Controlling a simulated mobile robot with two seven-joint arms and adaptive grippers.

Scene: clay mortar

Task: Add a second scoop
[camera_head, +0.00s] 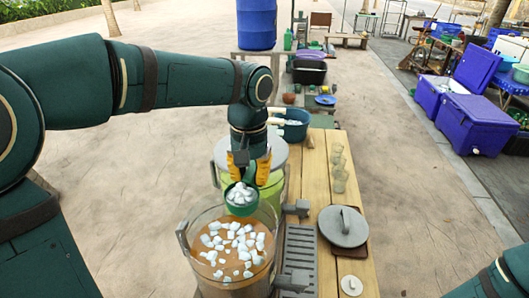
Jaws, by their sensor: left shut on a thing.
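My left gripper (250,170) points down and is shut on a green scoop (231,209). Its fingers cover the scoop's handle. White lumps (241,192) fill the scoop. The scoop is over the far rim of a clear-walled pot (184,240); I cannot tell how high it is above it. The pot holds brown liquid with several white lumps floating on top. A dark teal tub (304,131) with white pieces in it stands behind the arm on the wooden table (318,178). My right gripper is outside the view.
A light green bucket (275,190) with a grey top stands just behind the pot. A grey lid (343,227), a slotted grey grate (299,255) and several glass jars (339,168) are to the right. Blue coolers (475,122) stand far right.

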